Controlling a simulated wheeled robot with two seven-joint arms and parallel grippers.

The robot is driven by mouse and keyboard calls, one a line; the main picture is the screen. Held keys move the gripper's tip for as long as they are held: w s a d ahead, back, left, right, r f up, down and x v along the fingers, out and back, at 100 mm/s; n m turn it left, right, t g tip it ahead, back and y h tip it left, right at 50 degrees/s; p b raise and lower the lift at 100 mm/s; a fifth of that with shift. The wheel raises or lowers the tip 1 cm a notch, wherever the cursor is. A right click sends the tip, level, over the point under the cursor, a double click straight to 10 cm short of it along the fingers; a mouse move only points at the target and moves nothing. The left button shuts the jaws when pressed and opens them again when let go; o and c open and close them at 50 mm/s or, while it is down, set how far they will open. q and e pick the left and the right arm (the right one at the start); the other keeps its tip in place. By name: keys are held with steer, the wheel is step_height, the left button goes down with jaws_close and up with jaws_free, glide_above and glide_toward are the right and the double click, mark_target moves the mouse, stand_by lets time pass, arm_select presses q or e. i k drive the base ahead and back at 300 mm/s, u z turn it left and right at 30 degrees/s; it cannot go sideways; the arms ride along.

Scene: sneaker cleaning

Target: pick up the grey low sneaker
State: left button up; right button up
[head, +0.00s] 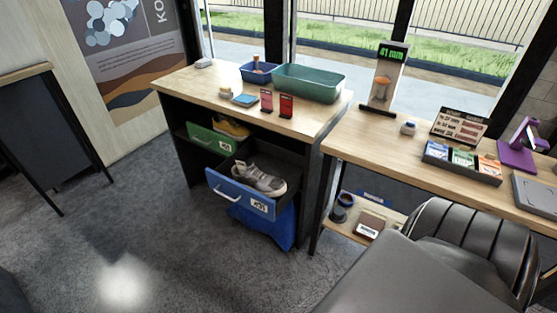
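A grey low sneaker (262,178) with a pale sole lies in an open drawer with a blue front (240,194), under the left counter. The drawer is pulled out toward the open floor. The blue front hides a little of the sneaker's lower side. Neither of my grippers shows in the head view.
A green-fronted drawer (212,138) above holds a yellow shoe (233,127). A blue bag (276,226) hangs or lies below the open drawer. The counter (190,82) carries a green bin (309,83).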

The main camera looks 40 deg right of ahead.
mark_target(270, 186)
steer(key=z, duration=1.95)
steer(key=i, duration=0.5)
